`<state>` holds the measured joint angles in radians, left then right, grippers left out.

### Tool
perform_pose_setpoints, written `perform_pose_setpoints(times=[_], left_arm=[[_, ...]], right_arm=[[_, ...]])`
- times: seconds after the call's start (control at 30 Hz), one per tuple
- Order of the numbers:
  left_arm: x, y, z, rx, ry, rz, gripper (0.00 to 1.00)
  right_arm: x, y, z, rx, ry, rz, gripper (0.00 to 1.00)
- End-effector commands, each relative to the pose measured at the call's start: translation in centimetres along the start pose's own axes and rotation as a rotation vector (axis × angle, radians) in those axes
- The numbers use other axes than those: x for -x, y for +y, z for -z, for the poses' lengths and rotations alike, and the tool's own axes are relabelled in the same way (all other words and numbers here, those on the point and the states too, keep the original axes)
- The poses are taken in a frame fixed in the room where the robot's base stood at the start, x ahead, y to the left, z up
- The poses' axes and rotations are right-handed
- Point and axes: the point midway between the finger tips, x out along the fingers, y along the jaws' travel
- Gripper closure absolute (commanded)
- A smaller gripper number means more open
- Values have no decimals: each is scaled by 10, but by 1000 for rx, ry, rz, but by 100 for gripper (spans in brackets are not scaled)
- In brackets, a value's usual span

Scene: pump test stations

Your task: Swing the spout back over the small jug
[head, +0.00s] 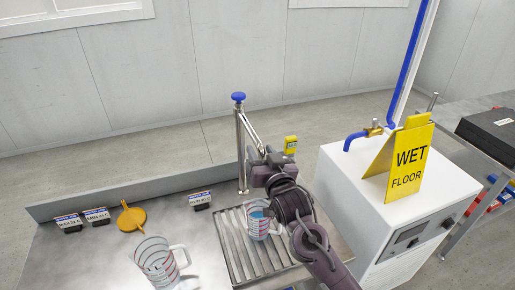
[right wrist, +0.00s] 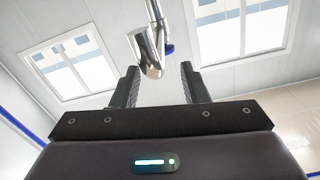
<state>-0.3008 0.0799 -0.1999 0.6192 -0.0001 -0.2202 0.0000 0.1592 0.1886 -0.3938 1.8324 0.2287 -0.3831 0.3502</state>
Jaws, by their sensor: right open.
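The chrome spout (head: 252,131) slopes down to the right from a post with a blue knob (head: 238,97). Its lower end is hidden behind my right gripper (head: 264,157) in the head view. In the right wrist view the spout (right wrist: 149,45) hangs between the two spread fingertips of my right gripper (right wrist: 159,73), with a visible gap on each side. The small jug (head: 258,224), with red marks and blue liquid, stands on the drip grate below the gripper, partly covered by my arm. My left gripper is not in view.
A larger jug (head: 160,262) stands on the steel bench at left, near an orange funnel (head: 131,217) and several small label signs. A white machine (head: 350,195) with a yellow wet floor sign (head: 408,168) stands close on the right of my arm.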

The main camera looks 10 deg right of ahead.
Motion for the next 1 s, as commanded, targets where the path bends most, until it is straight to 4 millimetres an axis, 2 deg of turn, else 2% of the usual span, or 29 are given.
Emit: perform_pose_setpoints(times=[0.1,0.23,0.77,0.87,0.97,1.0], left_arm=[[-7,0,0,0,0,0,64],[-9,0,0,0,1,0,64],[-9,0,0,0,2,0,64],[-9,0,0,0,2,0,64],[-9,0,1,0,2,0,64],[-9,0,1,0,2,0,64]], right_arm=[[17,0,-2,0,0,0,59],[26,0,-1,0,0,0,59],[30,0,-3,1,-12,-3,59],[42,5,-19,6,-86,-21,59],[72,15,-54,23,-255,-56,59],[90,21,-71,36,-350,-73,59]])
